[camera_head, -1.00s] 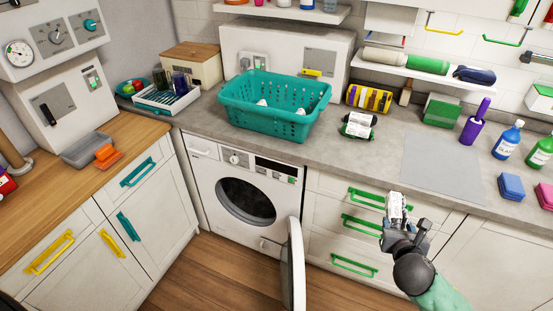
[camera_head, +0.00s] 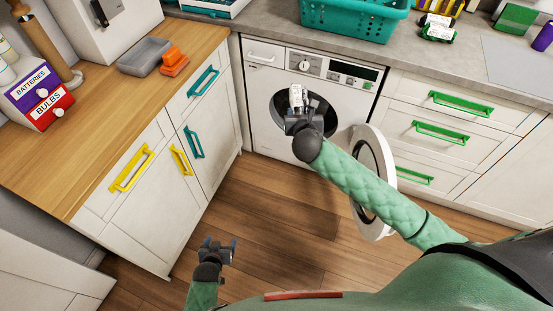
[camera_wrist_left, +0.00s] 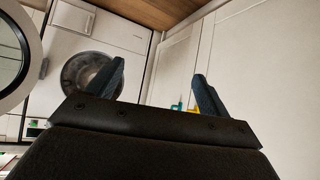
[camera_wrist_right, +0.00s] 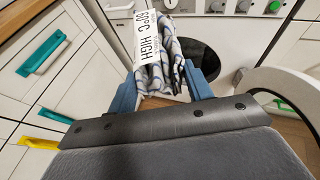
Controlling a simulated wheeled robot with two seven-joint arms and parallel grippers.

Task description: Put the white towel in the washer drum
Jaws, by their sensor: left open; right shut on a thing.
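The white washer (camera_head: 265,80) stands under the counter with its round door (camera_head: 375,165) swung open to the right. Its dark drum opening (camera_head: 326,119) is partly hidden behind my right gripper. My right gripper (camera_head: 298,112) is shut on a folded white towel (camera_head: 296,96) and holds it in front of the opening. In the right wrist view the towel (camera_wrist_right: 160,72) shows dark lines and a tag reading "HIGH". My left gripper (camera_head: 220,247) is open and empty, low over the floor; the left wrist view shows the drum (camera_wrist_left: 90,72) beyond its fingers.
The open door is close beside my right forearm. Drawers with green handles (camera_head: 440,132) are to the right. Cabinets with yellow and teal handles (camera_head: 131,167) are to the left. A teal basket (camera_head: 345,17) sits on the counter. The wooden floor (camera_head: 290,215) is clear.

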